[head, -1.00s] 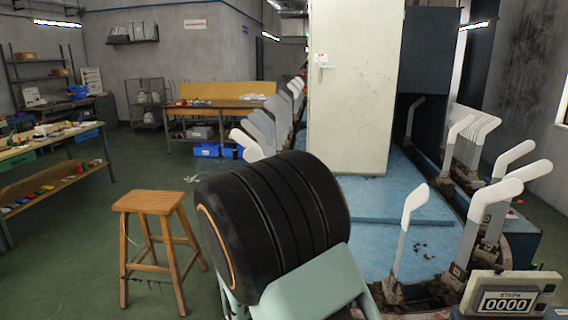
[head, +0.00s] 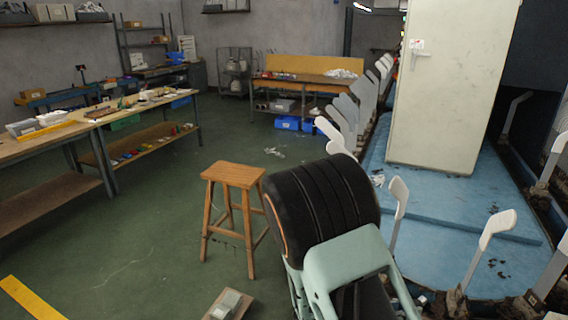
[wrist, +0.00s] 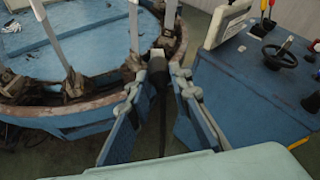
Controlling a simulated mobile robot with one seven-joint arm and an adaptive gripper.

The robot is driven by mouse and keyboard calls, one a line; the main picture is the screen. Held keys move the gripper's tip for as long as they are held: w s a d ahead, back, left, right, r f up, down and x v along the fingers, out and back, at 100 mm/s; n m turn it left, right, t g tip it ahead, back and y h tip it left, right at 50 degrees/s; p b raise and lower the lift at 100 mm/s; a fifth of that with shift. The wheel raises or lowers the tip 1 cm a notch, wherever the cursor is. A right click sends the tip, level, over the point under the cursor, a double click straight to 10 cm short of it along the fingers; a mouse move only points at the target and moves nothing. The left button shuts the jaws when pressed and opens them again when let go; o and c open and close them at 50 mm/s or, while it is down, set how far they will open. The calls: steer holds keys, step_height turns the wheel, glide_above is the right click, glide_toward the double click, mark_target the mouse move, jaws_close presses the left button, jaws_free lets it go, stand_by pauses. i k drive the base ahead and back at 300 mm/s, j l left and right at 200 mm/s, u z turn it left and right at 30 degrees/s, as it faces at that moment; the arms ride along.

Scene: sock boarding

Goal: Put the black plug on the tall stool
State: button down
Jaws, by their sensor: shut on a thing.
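The tall wooden stool (head: 234,175) stands on the green floor in the middle of the head view, its seat bare. My gripper (wrist: 157,88) shows in the wrist view with its two blue-grey fingers closed around a dark, narrow thing. This looks like the black plug (wrist: 157,66), with a dark cord (wrist: 163,125) hanging down between the fingers. The exact contact is hard to make out. The gripper and plug do not show in the head view, where my own arm stands close at the right of the stool and hides part of what is behind it.
A blue platform (head: 450,210) with pale upright forms and a tall white cabinet (head: 450,85) fills the right. Workbenches (head: 150,108) line the left. A low wooden piece with a grey block (head: 228,303) lies at the bottom. A control panel (wrist: 262,70) is at right in the wrist view.

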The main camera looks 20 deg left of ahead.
mark_target(233, 172)
steer(key=i+j+u, duration=0.2)
steer(key=j, duration=0.15)
steer(key=j+u, duration=0.25)
steer(key=i+j+u, duration=0.2)
steer(key=j, duration=0.15)
steer(key=i+j+u, duration=0.2)
steer(key=u, duration=0.2)
steer(key=i+j+u, duration=0.2)
steer(key=j+u, duration=0.2)
steer(key=i+j+u, duration=0.1)
steer(key=i+u, duration=0.25)
steer(key=i+j+u, duration=0.15)
steer(key=u, duration=0.25)
steer(key=i+j+u, duration=0.1)
steer(key=i+u, duration=0.15)
steer(key=i, duration=0.2)
steer(key=i+u, duration=0.3)
steer(key=i, duration=0.15)
steer(key=i+j+z, duration=0.1)
steer(key=i+z, duration=0.25)
steer(key=i, duration=0.6)
steer(key=i+z, duration=1.05)
steer(key=z, duration=0.2)
steer(key=i+z, duration=0.25)
steer(key=z, duration=0.2)
